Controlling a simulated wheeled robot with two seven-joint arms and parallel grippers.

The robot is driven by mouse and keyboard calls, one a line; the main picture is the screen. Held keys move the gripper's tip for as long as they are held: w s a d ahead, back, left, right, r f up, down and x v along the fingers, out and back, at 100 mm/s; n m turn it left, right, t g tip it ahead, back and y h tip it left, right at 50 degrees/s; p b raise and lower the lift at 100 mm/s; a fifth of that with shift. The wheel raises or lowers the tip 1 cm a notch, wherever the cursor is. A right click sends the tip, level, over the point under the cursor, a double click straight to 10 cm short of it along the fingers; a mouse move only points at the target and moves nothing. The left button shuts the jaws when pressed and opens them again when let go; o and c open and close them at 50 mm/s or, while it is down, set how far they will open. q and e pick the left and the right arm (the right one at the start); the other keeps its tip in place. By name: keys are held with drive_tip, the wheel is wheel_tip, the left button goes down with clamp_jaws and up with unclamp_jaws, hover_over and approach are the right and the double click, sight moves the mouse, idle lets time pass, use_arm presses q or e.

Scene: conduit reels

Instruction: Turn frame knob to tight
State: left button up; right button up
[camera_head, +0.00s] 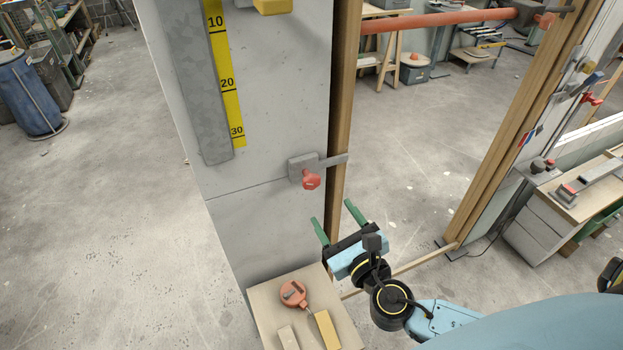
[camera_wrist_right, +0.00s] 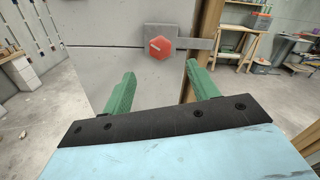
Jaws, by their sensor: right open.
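The red frame knob (camera_head: 311,179) sits on a grey metal clamp bracket (camera_head: 301,163) fixed to the face of the grey wall panel beside the wooden frame post. In the right wrist view the knob (camera_wrist_right: 162,48) is red and faceted with a pale mark, just beyond and between the fingertips. My right gripper (camera_head: 335,220) has green fingers, is open and empty, and is below and to the right of the knob, apart from it. In the right wrist view its fingers (camera_wrist_right: 160,80) are spread wide. My left gripper is not in view.
A wooden frame (camera_head: 341,95) stands along the panel's right edge. A yellow scale (camera_head: 225,80) runs down the panel. A small board (camera_head: 262,312) below holds an orange round tool (camera_head: 294,293) and blocks. A red bar (camera_head: 440,21) crosses the opening behind.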

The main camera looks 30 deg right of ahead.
sight(313, 185)
drive_tip(key=w, duration=1.1)
drive_tip(key=shift+w+d+p, duration=0.2)
drive_tip(key=shift+w+p, duration=0.2)
drive_tip(key=c, duration=1)
